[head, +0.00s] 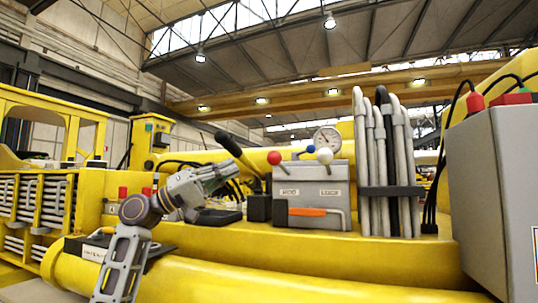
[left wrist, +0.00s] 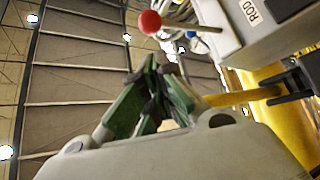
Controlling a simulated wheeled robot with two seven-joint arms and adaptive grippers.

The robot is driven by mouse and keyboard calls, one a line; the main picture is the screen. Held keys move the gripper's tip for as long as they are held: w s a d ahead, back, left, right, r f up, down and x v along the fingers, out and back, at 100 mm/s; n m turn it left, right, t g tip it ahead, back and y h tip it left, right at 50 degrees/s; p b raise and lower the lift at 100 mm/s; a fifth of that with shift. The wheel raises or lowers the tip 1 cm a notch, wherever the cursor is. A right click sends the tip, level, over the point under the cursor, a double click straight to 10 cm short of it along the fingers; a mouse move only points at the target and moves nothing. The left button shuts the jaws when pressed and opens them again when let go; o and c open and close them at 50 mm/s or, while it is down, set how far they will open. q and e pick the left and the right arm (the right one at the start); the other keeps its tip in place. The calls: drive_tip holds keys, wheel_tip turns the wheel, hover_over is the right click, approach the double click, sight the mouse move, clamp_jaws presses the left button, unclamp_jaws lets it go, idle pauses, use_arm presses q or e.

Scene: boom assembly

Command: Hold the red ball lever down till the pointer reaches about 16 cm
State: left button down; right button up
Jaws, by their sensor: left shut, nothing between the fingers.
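The red ball (head: 274,157) tops a lever at the left of a grey control box (head: 311,183) whose left label appears to read ROD. In the left wrist view the red ball (left wrist: 150,22) sits on a thin metal rod, above and apart from the fingertips. My left gripper (head: 232,168) is shut and empty, to the left of the red ball and slightly lower, not touching it. Its green-padded fingers (left wrist: 152,68) meet in the left wrist view. A round dial (head: 327,138) stands behind the box, too small to read. My right gripper is not in view.
A blue ball (head: 310,149) and a white ball (head: 324,155) top neighbouring levers. A black-handled lever (head: 228,144) slants behind my left gripper. Grey and black hoses (head: 377,165) stand right of the box. A large grey cabinet (head: 492,200) fills the right edge.

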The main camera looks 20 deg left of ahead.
sight(281, 164)
use_arm(q)
drive_tip(key=shift+d+r, duration=0.1)
idle(0.3)
drive_tip(key=x, duration=0.9)
drive_tip(key=shift+w+d+r+p, duration=0.15)
drive_tip(key=shift+w+d+p, duration=0.15)
drive_tip(key=shift+p, duration=0.1)
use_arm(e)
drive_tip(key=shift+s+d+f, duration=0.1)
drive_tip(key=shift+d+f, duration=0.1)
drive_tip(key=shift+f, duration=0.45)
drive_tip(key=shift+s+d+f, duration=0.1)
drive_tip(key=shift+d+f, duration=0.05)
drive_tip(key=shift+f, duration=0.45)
use_arm(q)
drive_tip(key=shift+s, duration=0.1)
